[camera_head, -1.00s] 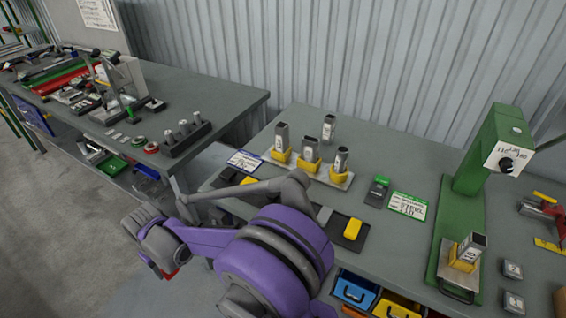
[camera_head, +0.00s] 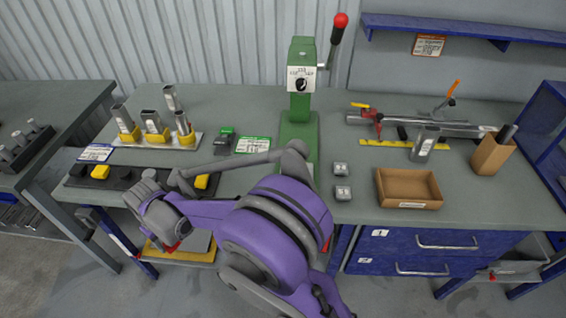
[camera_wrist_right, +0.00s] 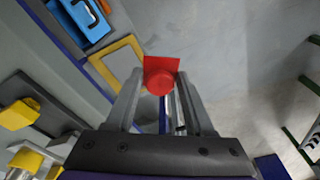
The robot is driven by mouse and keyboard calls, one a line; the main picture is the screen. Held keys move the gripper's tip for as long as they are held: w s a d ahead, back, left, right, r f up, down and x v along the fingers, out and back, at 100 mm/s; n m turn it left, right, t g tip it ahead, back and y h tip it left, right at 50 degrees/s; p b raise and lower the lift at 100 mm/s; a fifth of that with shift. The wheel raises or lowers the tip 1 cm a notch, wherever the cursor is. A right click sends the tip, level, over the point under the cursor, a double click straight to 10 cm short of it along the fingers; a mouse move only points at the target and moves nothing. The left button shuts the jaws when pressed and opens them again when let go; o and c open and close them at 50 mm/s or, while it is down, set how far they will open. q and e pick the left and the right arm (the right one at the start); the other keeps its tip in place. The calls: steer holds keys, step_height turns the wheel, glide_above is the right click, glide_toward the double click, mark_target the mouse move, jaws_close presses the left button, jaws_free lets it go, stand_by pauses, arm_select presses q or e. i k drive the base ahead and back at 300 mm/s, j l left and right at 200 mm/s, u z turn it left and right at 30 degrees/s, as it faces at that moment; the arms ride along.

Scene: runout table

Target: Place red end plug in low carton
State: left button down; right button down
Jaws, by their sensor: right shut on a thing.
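The red end plug (camera_wrist_right: 160,78) is between the fingertips of my right gripper (camera_wrist_right: 160,92) in the right wrist view, a square face with a round part. In the head view my right gripper (camera_head: 170,238) is at the left, over the floor in front of the table's edge, with a bit of red showing below it. The low carton (camera_head: 408,204) is an open, shallow brown box on the right half of the table, well to the right of the gripper. It looks empty. My left gripper is not in view.
A taller brown carton (camera_head: 491,157) stands right of the low carton. Two small grey blocks (camera_head: 342,192) lie to its left. A green press (camera_head: 299,110) stands mid-table. Yellow holders with metal tubes (camera_head: 152,128) stand at the left. A blue shelf (camera_head: 460,32) hangs at the back right.

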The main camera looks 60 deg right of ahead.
mark_target(405, 192)
steer(key=k+l+z, duration=0.1)
steer(key=z, duration=0.25)
steer(key=k+l+z, duration=0.15)
steer(key=k+z, duration=0.2)
steer(key=k+l+z, duration=0.1)
steer(key=z, duration=0.25)
